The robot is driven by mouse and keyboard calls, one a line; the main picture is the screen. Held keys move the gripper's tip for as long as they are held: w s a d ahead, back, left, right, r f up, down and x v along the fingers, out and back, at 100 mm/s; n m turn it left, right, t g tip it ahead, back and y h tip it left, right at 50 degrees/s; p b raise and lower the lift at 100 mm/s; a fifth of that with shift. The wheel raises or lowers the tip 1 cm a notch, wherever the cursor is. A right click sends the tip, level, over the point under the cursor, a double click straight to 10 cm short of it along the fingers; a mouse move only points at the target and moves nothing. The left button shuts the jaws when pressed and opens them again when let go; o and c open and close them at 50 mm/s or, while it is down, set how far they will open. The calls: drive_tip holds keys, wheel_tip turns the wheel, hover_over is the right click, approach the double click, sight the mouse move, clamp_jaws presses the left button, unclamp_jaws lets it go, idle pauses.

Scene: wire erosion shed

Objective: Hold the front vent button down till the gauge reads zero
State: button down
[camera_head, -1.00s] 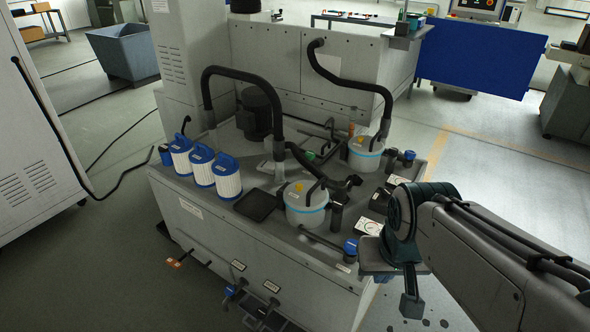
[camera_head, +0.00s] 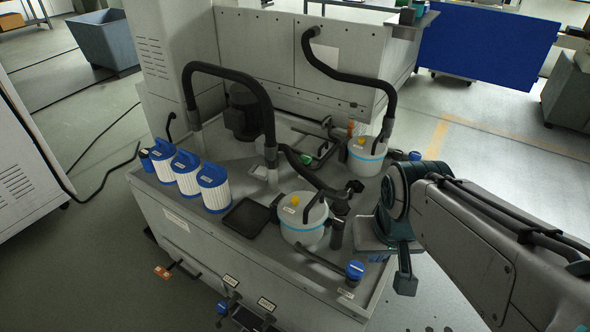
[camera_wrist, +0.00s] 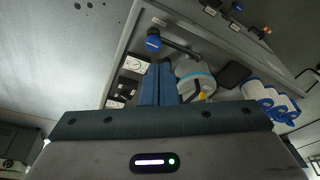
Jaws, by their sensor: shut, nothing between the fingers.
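The front canister (camera_head: 303,222) is white with a blue band, has a yellow button (camera_head: 295,201) on its lid, and stands on the bench deck. It also shows in the wrist view (camera_wrist: 189,68). A white dial gauge (camera_wrist: 135,64) shows in the wrist view, its reading too small to tell; my arm hides the gauges in the head view. My gripper (camera_wrist: 157,68) is shut and empty. In the wrist view its blue fingers appear between the gauge and the canister. In the head view it is right of the front canister, apart from the button.
A second banded canister (camera_head: 367,155) stands behind. Black hoses (camera_head: 268,110) arch over the deck. Several blue-capped filters (camera_head: 186,173) and a black tray (camera_head: 246,218) are at left. A blue-capped fitting (camera_head: 354,270) sits at the front corner. Open floor lies at right.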

drive_tip(key=m+t+y+p, duration=0.1)
drive_tip(key=m+t+y, duration=0.4)
drive_tip(key=m, duration=1.4)
hover_over(297, 200)
wheel_tip(297, 200, down, 11)
drive_tip(key=shift+g+y, duration=0.3)
wheel_tip(297, 200, down, 8)
drive_tip(key=b, duration=0.5)
drive_tip(key=shift+r, duration=0.25)
drive_tip(key=shift+f+b, duration=0.65)
drive_tip(key=shift+b, duration=0.25)
